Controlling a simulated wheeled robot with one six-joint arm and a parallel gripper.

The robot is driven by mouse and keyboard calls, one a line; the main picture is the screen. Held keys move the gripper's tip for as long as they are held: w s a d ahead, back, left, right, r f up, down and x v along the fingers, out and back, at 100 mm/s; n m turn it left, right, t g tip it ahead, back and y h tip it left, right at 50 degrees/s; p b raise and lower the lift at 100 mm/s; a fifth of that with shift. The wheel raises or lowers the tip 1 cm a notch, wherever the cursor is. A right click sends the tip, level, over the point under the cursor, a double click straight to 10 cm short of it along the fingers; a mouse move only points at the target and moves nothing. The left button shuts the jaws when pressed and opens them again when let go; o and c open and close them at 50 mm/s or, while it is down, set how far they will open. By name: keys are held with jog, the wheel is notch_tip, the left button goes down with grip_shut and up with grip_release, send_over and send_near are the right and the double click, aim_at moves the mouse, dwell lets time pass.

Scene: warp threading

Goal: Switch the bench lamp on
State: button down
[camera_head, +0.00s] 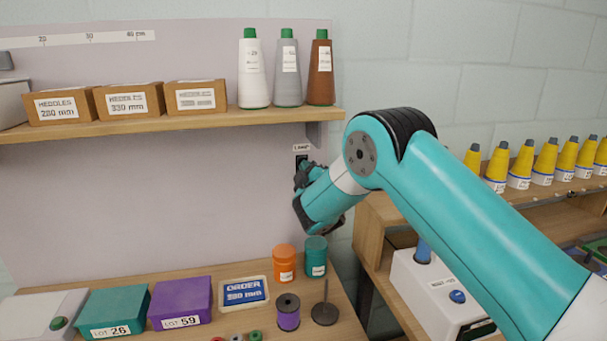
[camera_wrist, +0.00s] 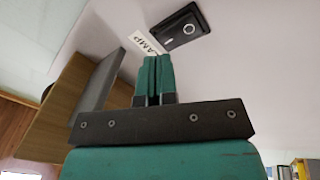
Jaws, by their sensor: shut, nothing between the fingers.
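The lamp switch (camera_head: 301,161) is a small dark plate on the back panel, under a white label (camera_head: 302,147) reading LAMP. In the wrist view the switch (camera_wrist: 178,28) is a black plate with a pale ring on it, and the LAMP label (camera_wrist: 147,43) lies beside it. My gripper (camera_head: 298,175) is just below the switch in the head view and partly covers it. In the wrist view my gripper (camera_wrist: 155,62) is shut with empty fingers, tips pointing near the label and switch. I cannot tell whether they touch the panel. The lamp itself is not identifiable.
A wooden shelf (camera_head: 170,123) above holds boxes and thread cones (camera_head: 288,75). On the bench below stand an orange jar (camera_head: 285,264), a teal jar (camera_head: 316,257), a purple spool (camera_head: 288,314) and an upright spindle (camera_head: 325,308). Yellow cones (camera_head: 523,164) line a rack at the right.

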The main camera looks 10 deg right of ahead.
jog(key=b+v, duration=0.2)
jog(key=r+b+v, duration=0.1)
jog(key=b+v, duration=0.1)
jog(key=shift+s+b, duration=0.2)
jog(key=shift+b, duration=0.2)
jog(key=s+a+m+g+y, duration=0.2)
jog(key=s+g, duration=0.8)
jog(key=s, duration=1.3)
jog(key=s+a+f+m+g+y, duration=0.1)
jog(key=s+g, duration=0.9)
jog(key=s, duration=1.3)
jog(key=shift+a+m+g+y, duration=0.4)
jog(key=shift+a+m+y, duration=0.25)
jog(key=shift+m, duration=0.45)
jog(key=shift+s+f, duration=0.1)
